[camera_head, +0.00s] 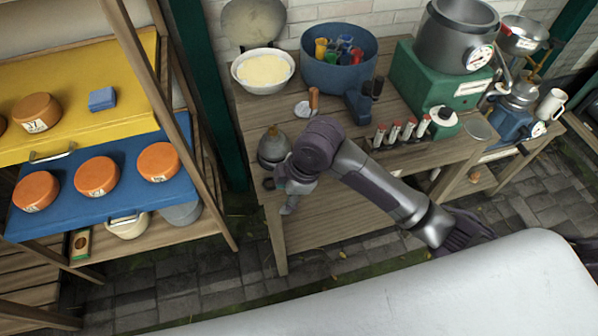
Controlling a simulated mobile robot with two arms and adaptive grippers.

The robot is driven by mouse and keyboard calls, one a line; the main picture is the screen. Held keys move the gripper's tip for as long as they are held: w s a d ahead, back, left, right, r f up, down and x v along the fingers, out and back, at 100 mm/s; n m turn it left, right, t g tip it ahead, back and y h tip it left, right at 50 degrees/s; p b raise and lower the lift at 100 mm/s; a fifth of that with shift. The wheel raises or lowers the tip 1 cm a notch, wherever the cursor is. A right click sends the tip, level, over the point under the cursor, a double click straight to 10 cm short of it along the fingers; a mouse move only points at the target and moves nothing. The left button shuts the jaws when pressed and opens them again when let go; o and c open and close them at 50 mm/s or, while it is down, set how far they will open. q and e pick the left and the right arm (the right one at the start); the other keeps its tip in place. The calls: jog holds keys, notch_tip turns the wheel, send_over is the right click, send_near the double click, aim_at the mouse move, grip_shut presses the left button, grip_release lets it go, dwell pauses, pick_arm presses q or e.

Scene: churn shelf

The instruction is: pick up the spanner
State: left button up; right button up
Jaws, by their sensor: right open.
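I cannot make out the spanner anywhere in this view; it may be hidden behind my right arm or gripper. My right gripper (287,203) is at the front left corner of the wooden workbench (322,219), its arm reaching in from the lower right. It points downward and is open. It is small and partly hidden by its own wrist, and I see nothing held in it. A grey rounded can (273,147) stands just behind it. My left gripper is not in view.
The bench also holds a blue tub (322,73), a white bowl (263,83) and a green machine (433,85) with a steel pot. Paved floor lies between.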

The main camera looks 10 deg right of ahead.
jog(key=w+d+r+n+g+h, duration=0.25)
jog(key=w+d+r+n, duration=0.35)
jog(key=w+d+r, duration=0.3)
jog(key=shift+t+h, duration=0.35)
jog(key=shift+t, duration=0.1)
jog(key=f+p, duration=0.1)
jog(key=f, duration=0.6)
jog(key=shift+a+f+p, duration=0.2)
jog(key=shift+p, duration=0.2)
jog(key=f+p, duration=0.1)
jog(key=f, duration=0.1)
jog(key=s+f+p, duration=0.1)
jog(key=f, duration=0.1)
jog(key=shift+a, duration=0.15)
jog(key=shift+f, duration=0.7)
grip_shut()
jog(key=shift+r, duration=0.15)
